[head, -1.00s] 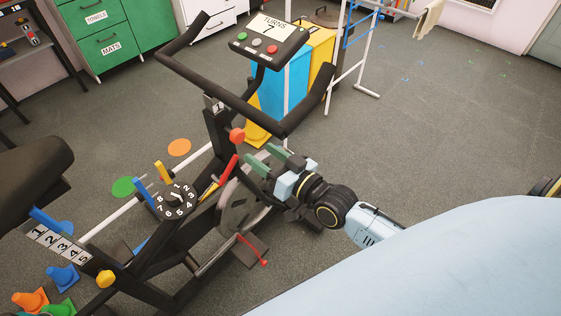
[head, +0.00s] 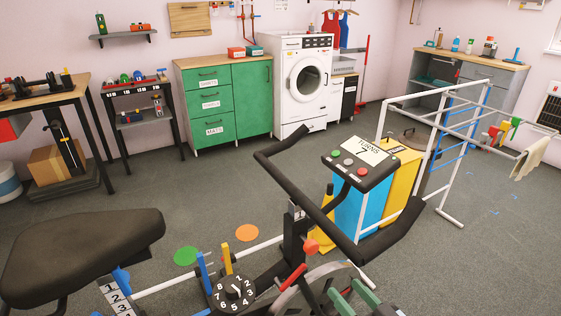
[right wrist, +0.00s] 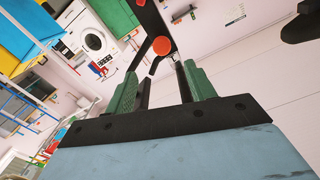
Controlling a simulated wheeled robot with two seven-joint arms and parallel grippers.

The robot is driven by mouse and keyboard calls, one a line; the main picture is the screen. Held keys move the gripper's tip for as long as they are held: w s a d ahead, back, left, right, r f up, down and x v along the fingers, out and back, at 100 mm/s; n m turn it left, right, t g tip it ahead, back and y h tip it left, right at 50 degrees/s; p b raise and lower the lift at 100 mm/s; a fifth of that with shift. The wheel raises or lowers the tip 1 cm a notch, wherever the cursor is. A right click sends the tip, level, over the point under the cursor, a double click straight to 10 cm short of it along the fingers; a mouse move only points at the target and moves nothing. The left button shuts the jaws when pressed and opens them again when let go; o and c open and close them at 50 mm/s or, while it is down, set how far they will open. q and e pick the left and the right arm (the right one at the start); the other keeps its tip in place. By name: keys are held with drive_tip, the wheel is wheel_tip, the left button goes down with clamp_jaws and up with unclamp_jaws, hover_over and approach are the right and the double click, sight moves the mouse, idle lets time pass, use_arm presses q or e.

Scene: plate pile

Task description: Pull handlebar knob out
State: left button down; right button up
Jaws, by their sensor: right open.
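The exercise bike's handlebar (head: 330,215) rises from a dark post, with a round orange-red knob (head: 311,246) on the post below it. In the right wrist view the knob (right wrist: 162,45) lies just beyond the fingertips, roughly centred between them and apart from them. My right gripper (head: 347,290) is open and empty, its green fingers at the bottom edge of the head view, below and right of the knob. It also shows in the right wrist view (right wrist: 161,74). The rest of my right arm is cut off in the head view. My left gripper is in neither view.
The saddle (head: 80,255) is at left and a numbered dial (head: 233,293) at the bottom. A red lever (head: 292,278) stands close below the knob. The console (head: 358,165), yellow and blue bins, and a white rack (head: 447,150) stand behind. Open floor lies at right.

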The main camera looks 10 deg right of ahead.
drive_tip(key=s+d+f+g+h+p, duration=0.1)
drive_tip(key=s+d+f+g+h, duration=0.2)
drive_tip(key=f, duration=0.6)
drive_tip(key=s+d+f+n+g, duration=0.15)
drive_tip(key=s+f, duration=0.25)
drive_tip(key=f, duration=0.6)
drive_tip(key=s+d+f+m+g+h+p, duration=0.15)
drive_tip(key=s+d+f+g, duration=0.25)
drive_tip(key=f, duration=0.5)
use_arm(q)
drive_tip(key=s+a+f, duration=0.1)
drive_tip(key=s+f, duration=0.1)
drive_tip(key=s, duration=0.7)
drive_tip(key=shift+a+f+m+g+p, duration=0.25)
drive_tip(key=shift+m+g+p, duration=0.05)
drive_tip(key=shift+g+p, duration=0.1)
use_arm(e)
drive_tip(key=s+d+f+n+g+h, duration=0.1)
drive_tip(key=s+f+g, duration=0.2)
drive_tip(key=s+f, duration=0.3)
drive_tip(key=s+d+f+n+g+h, duration=0.1)
drive_tip(key=s+f+g, duration=0.3)
drive_tip(key=s, duration=1.3)
wheel_tip(320, 180, down, 3)
drive_tip(key=shift+s+d+r+n+h, duration=0.15)
drive_tip(key=shift+d+r+n+h, duration=0.1)
drive_tip(key=shift+n+h, duration=0.1)
